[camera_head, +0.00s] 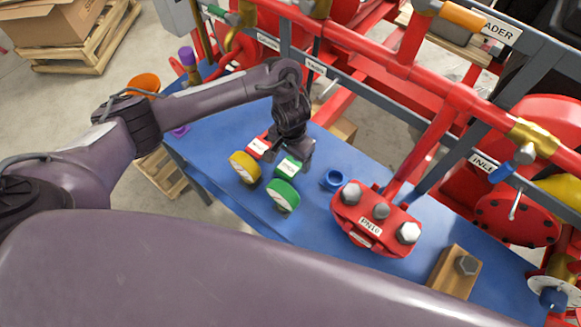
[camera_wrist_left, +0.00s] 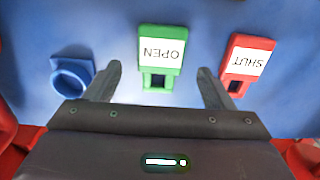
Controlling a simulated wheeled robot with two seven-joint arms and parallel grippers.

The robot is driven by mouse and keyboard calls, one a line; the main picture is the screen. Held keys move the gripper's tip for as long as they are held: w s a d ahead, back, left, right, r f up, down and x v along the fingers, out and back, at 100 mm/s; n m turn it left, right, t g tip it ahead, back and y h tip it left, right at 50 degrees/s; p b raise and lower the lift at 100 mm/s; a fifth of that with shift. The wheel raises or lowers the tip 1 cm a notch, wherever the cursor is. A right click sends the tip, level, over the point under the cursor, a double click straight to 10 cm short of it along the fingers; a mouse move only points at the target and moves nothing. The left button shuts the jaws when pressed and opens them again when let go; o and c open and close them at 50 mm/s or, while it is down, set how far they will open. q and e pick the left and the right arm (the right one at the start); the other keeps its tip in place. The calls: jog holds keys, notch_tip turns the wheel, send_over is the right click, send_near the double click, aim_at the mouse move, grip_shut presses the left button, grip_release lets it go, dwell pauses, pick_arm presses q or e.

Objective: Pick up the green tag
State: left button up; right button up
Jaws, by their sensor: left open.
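The red "SHUT" tag (camera_wrist_left: 247,60) lies just to the right, beyond the right finger, in the wrist view. My right gripper is not in view.
A blue ring-shaped part (camera_wrist_left: 72,76) lies left of the left finger. In the head view, yellow (camera_head: 244,167) and green (camera_head: 283,195) round items sit near the tags. A red flange (camera_head: 375,218) and a wooden block with a bolt (camera_head: 454,272) stand to the right.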

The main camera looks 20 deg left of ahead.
aim_at(291, 165)
pick_arm(q)
notch_tip(291, 165, down, 2)
jog(key=shift+s+f+b, duration=0.1)
jog(key=shift+b, duration=0.3)
jog(key=shift+f, duration=0.45)
jog(key=shift+c, duration=0.6)
jog(key=c, duration=0.9)
jog(key=shift+c, duration=0.2)
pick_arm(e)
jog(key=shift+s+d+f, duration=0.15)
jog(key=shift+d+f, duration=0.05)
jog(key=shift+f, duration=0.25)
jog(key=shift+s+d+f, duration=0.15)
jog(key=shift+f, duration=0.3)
